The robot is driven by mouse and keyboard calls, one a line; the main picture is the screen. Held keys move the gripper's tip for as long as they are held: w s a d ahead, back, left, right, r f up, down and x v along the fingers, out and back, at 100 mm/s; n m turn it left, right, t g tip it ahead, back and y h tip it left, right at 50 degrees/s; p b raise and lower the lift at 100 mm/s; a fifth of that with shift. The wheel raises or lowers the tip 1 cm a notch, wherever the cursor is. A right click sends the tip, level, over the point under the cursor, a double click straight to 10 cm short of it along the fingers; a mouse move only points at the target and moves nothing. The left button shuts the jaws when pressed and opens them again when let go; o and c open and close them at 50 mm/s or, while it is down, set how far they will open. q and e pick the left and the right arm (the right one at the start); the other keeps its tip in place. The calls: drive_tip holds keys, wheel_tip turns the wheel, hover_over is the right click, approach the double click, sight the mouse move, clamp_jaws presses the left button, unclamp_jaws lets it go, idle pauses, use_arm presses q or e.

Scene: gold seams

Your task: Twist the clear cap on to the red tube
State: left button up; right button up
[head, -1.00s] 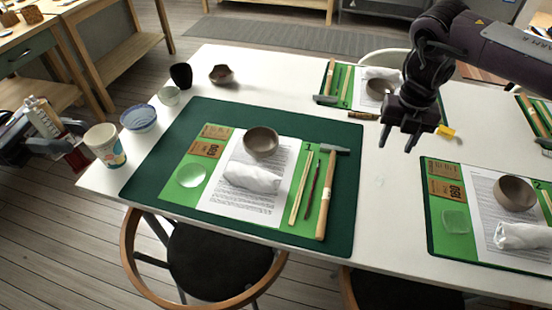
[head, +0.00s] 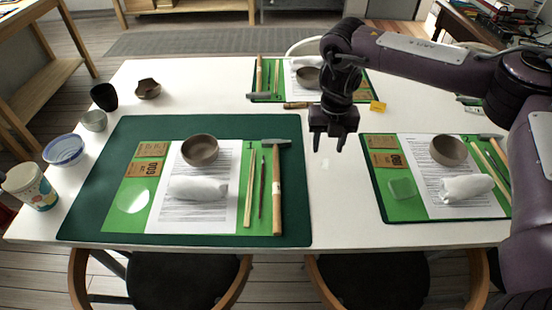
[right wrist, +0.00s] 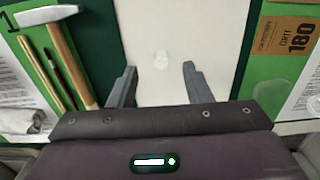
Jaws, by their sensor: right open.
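My right gripper (head: 329,146) is open and empty above the white table, between the big green mat and the right-hand mat. In the right wrist view its two fingers (right wrist: 159,72) are spread apart. A small, faint clear thing, which looks like the clear cap (right wrist: 161,59), lies on the bare table between and just beyond the fingertips. It shows only faintly in the head view (head: 325,163), just below the gripper. The red tube cannot be made out now; only a small dark red patch shows at the left edge behind the paper cup. My left gripper is out of view.
The big green mat (head: 92,205) holds a bowl (head: 200,149), a white wrapped bundle (head: 198,188) and a hammer (head: 277,190). The right mat (head: 385,210) holds a similar set. A paper cup (head: 30,187) and bowls line the left edge. The table between the mats is mostly clear.

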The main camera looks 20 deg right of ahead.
sight(326, 160)
wheel_tip(326, 160, down, 5)
drive_tip(key=shift+s+f, duration=0.1)
drive_tip(key=shift+s, duration=0.05)
idle(0.4)
clamp_jaws()
